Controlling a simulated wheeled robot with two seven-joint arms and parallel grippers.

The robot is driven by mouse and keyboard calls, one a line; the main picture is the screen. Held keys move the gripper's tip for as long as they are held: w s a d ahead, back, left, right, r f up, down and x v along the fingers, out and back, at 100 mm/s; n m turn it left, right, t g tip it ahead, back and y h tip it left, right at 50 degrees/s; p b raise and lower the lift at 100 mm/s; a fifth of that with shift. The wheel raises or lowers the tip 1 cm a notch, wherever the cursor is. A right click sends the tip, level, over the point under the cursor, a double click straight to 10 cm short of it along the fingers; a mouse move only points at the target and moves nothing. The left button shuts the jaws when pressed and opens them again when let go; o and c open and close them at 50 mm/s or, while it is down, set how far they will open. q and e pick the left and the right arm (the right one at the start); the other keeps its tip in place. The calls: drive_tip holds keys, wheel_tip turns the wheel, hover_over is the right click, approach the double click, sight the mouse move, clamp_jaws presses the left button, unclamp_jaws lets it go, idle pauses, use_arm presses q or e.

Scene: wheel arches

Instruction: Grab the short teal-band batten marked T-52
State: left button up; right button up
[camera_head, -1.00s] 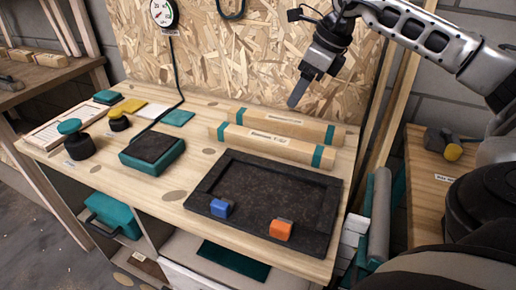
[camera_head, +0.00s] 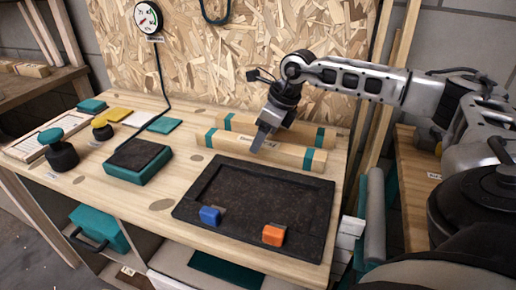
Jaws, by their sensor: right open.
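Two pale wooden battens with teal bands near their ends lie side by side on the bench, the front batten (camera_head: 290,155) nearer me and the back batten (camera_head: 302,130) behind it. Each carries small dark print, too small to read surely, so I cannot tell which is T-52. They look close in length. My right gripper (camera_head: 259,143) is open and empty, pointing down at the front batten's middle and hiding part of both battens. I cannot tell whether its fingertips touch the front batten. My left gripper is not in view.
A dark tray (camera_head: 190,190) with a blue block (camera_head: 210,215) and an orange block (camera_head: 273,235) lies in front of the battens. A teal-edged box (camera_head: 138,160) with a dark top stands to the left. A chipboard wall (camera_head: 230,60) rises behind.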

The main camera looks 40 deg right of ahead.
drive_tip(key=shift+x, duration=1.55)
drive_tip(key=shift+r, duration=0.15)
drive_tip(key=c, duration=1.2)
drive_tip(key=shift+r, duration=0.1)
